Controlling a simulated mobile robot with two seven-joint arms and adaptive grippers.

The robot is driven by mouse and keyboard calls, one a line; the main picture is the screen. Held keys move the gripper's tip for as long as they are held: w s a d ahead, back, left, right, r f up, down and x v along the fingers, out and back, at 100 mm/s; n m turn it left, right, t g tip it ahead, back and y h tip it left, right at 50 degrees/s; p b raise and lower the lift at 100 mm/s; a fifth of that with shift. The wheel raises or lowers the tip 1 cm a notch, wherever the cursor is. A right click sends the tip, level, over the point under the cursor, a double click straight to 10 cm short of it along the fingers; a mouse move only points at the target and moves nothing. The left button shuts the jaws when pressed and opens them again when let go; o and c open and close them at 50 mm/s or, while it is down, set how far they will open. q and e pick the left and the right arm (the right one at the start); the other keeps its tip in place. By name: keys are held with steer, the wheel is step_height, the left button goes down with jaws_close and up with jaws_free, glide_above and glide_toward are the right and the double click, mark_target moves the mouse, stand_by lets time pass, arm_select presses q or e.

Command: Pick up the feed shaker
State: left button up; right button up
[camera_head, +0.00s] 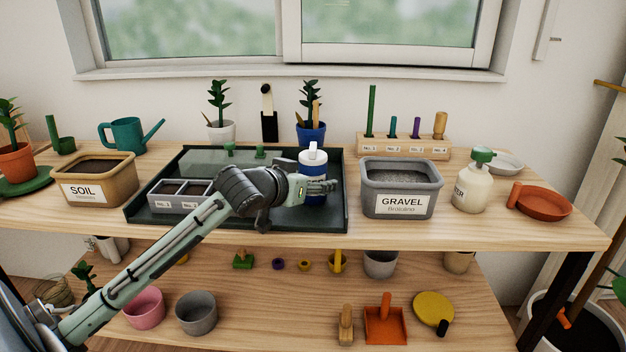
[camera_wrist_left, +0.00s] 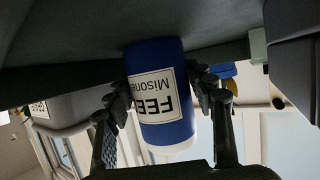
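The feed shaker (camera_head: 314,163) is a blue cylinder with a white lid and looped top. It stands upright on the dark tray (camera_head: 285,221), near its right side. My left gripper (camera_head: 322,186) reaches in from the left, with its fingers around the shaker's body. In the left wrist view the shaker (camera_wrist_left: 160,95) appears upside down, its "FEED" label facing the camera. A finger of my left gripper (camera_wrist_left: 160,92) lies close against each side, and both look in contact. The shaker's base seems to rest on the tray. My right gripper is not in view.
A grey gravel bin (camera_head: 402,188) stands just right of the tray. A potted plant (camera_head: 311,131) is close behind the shaker. The soil bin (camera_head: 96,179) is at left.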

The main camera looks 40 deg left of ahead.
arm_select(q)
jaws_close()
steer(key=shift+r, duration=0.15)
